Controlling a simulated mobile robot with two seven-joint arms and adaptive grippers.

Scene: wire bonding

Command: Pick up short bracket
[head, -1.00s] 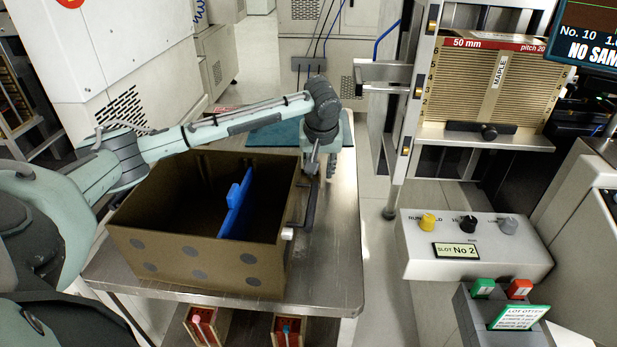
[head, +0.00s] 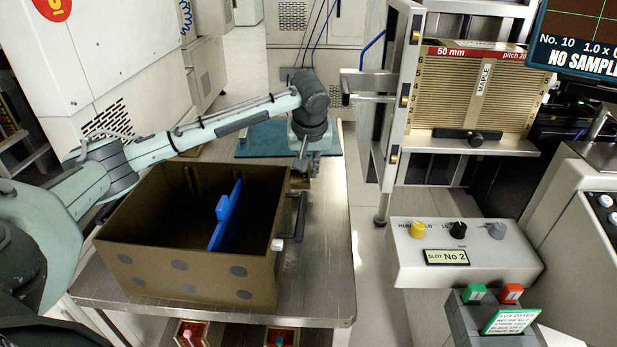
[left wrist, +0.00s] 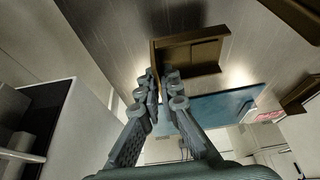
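A brown bracket-like piece (left wrist: 195,55) with a raised edge lies on the metal table in the left wrist view; I take it to be the short bracket. In the head view a small brown part (head: 299,183) shows just below my left gripper (head: 304,163), behind the crate's right back corner. In the left wrist view my left gripper (left wrist: 162,76) has its fingers apart, with the tips close to the piece's near left edge. Whether they touch it I cannot tell. My right gripper is not in view.
A brown crate (head: 190,268) with a blue divider (head: 229,215) stands on the metal table (head: 325,270), a dark handle on its right side. A blue mat (head: 258,138) lies behind. A slotted rack (head: 475,90) and control box (head: 465,255) stand right, across a floor gap.

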